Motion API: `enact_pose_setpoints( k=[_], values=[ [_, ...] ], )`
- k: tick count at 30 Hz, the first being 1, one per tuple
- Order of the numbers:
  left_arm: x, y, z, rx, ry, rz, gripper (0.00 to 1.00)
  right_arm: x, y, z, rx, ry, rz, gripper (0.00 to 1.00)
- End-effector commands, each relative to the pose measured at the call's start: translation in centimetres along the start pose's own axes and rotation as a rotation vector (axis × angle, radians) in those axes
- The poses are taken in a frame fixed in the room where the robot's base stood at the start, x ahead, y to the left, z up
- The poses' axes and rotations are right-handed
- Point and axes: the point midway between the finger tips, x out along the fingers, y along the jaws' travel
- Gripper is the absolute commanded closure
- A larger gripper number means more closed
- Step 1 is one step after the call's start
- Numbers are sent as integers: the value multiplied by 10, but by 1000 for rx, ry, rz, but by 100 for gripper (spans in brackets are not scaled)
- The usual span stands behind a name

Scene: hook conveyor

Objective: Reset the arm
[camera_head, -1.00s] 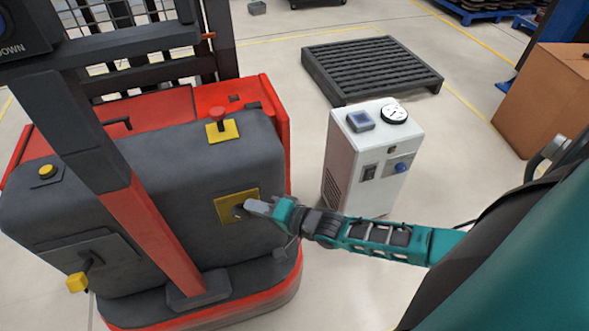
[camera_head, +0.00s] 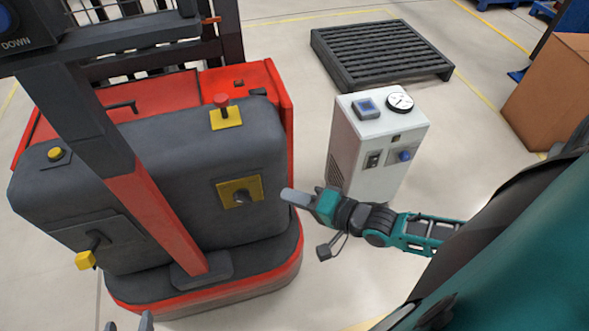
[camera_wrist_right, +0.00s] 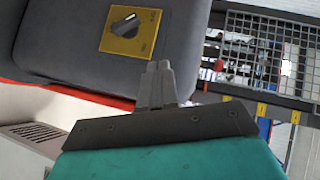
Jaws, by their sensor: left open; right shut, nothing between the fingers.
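My right gripper (camera_head: 292,197) is at the end of the teal arm coming in from the right in the head view. Its fingers are together and hold nothing. It is in the air, just right of the yellow plate (camera_head: 229,190) with a dark rotary knob (camera_head: 243,196), on the grey body of the red forklift. The fingers do not touch the knob. In the right wrist view, the shut fingers (camera_wrist_right: 157,68) point toward the yellow plate (camera_wrist_right: 133,45), a gap apart. My left gripper (camera_head: 129,322) shows only as two separated fingertips at the bottom edge.
The red and grey forklift (camera_head: 150,155) fills the left side. A white cabinet (camera_head: 372,150) with a gauge stands behind my right gripper. A black slatted pallet (camera_head: 380,50) lies farther back, and a cardboard box (camera_head: 550,95) is at the right. Open floor lies between them.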

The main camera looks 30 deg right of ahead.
Motion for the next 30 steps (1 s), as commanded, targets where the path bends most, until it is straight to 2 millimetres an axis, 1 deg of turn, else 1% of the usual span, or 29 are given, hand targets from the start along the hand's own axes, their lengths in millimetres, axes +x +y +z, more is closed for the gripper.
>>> enact_pose_setpoints(
  k=[14,17,20,23,27,30],
  values=[
    [0,0,1,0,-1,0,38,0,0,0,-1,0,0,100],
    [0,0,1,0,-1,0,38,1,0,4,-24,0,5,100],
    [0,0,1,0,-1,0,38,2,-1,16,-119,1,26,100],
    [0,0,1,0,-2,0,38,2,-1,34,-296,1,71,100],
    [0,0,1,0,-2,0,38,-1,2,55,-610,-11,173,100],
    [0,0,1,0,-2,0,38,-7,6,63,-822,-35,258,100]
  ],
)
